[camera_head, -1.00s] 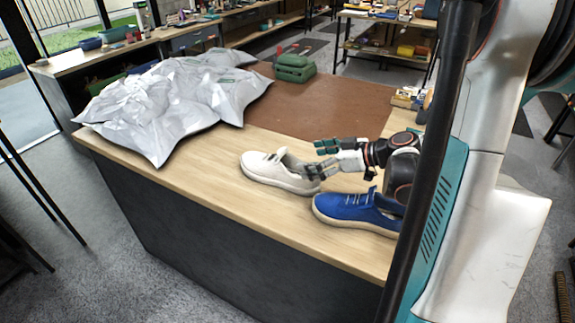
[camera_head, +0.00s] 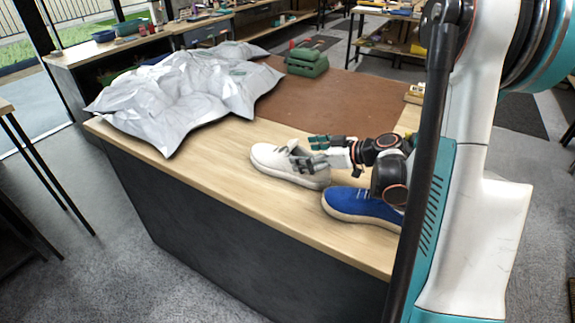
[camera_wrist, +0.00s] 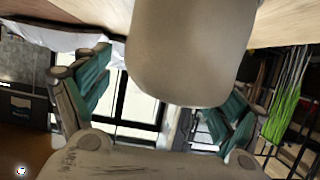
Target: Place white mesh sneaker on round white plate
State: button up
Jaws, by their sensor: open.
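The white mesh sneaker (camera_head: 268,158) stands upright on the wooden table, toe pointing left. My gripper (camera_head: 303,150) is open at the sneaker's heel end, with its fingers over and beside the shoe's opening. In the wrist view a pale beige rounded part, apparently the sneaker (camera_wrist: 190,50), lies between the spread fingers of my gripper (camera_wrist: 158,108). I cannot tell whether the fingers touch it. I see no round white plate in these views.
A blue sneaker (camera_head: 350,205) stands close in front of my gripper. A crumpled silver-grey bag (camera_head: 185,95) covers the table's back left. A brown mat (camera_head: 330,100) and a green case (camera_head: 306,63) lie behind. The wooden strip (camera_head: 215,150) left of the white sneaker is clear.

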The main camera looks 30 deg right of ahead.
aim_at(292, 154)
jog(key=x, duration=0.2)
jog(key=b+x, duration=0.1)
jog(key=x, duration=0.1)
jog(key=shift+s+a+b, duration=0.25)
jog(key=shift+b, duration=0.05)
jog(key=shift+w+a+f, duration=0.1)
jog(key=shift+w+a, duration=0.1)
jog(key=shift+w, duration=0.2)
jog(key=shift+c, duration=0.6)
jog(key=c, duration=1.5)
jog(key=shift+o, duration=0.2)
